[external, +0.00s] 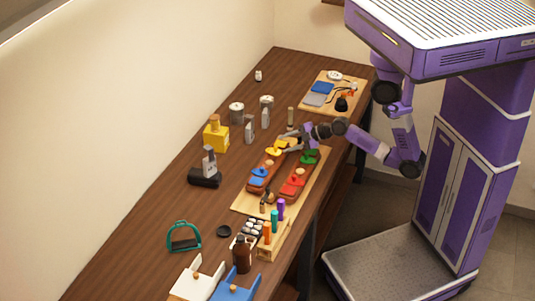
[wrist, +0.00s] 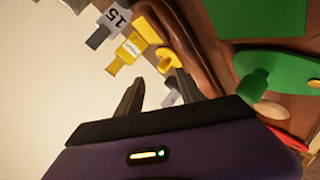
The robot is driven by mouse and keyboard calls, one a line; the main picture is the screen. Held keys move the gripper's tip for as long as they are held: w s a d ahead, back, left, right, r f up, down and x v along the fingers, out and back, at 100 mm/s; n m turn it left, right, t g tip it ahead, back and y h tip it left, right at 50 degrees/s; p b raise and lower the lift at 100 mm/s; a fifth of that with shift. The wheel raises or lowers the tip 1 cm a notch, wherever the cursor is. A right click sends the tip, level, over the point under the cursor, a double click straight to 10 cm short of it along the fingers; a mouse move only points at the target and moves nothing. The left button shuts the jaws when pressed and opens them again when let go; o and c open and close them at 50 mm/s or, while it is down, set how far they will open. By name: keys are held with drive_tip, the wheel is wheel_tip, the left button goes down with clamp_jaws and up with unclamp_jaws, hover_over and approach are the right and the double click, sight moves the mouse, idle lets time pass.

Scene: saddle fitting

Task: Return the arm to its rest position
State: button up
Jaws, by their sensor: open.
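My gripper (external: 287,142) hangs over the far end of the light wooden board (external: 243,205), beside the yellow piece (external: 274,149) on the left brown holder. In the wrist view my gripper (wrist: 160,92) has its two dark fingers apart with nothing between them. The yellow piece (wrist: 168,58) shows just past the fingers; I cannot tell whether they touch it. The green piece (external: 308,158) sits on the right brown holder and shows large in the wrist view (wrist: 252,84). My arm reaches from the right across the table edge, bent at the elbow.
The blue piece (external: 262,172) and red piece (external: 294,182) lie on the holders. Yellow bottle (external: 216,138), grey blocks and jars stand to the left. A second board (external: 350,107) with a blue item lies behind. Upright colored handles (external: 275,220) stand in front.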

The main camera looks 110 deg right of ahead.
drive_tip(key=a, duration=0.4)
drive_tip(key=a+n+t+y, duration=0.1)
drive_tip(key=a, duration=0.4)
drive_tip(key=a+n+t+y, duration=0.1)
drive_tip(key=a, duration=0.3)
drive_tip(key=shift+s+a+f+b, duration=0.2)
drive_tip(key=shift+s+f+b, duration=0.15)
drive_tip(key=s+a+m+b, duration=0.1)
drive_tip(key=a, duration=0.1)
drive_tip(key=s+a+f+m+y+b, duration=0.1)
drive_tip(key=s+a, duration=0.1)
drive_tip(key=s+a+f+t+b, duration=0.1)
drive_tip(key=a, duration=0.2)
drive_tip(key=shift+s+f+m+y, duration=0.2)
drive_tip(key=shift+s+m+y, duration=0.1)
drive_tip(key=shift+m, duration=0.1)
drive_tip(key=s+a+m+t+y+b, duration=0.1)
drive_tip(key=s+a+m+y+b, duration=0.1)
drive_tip(key=s+a, duration=0.4)
drive_tip(key=m+b, duration=0.1)
drive_tip(key=m, duration=0.1)
drive_tip(key=shift+s+a+m+y, duration=0.3)
drive_tip(key=shift+y, duration=0.1)
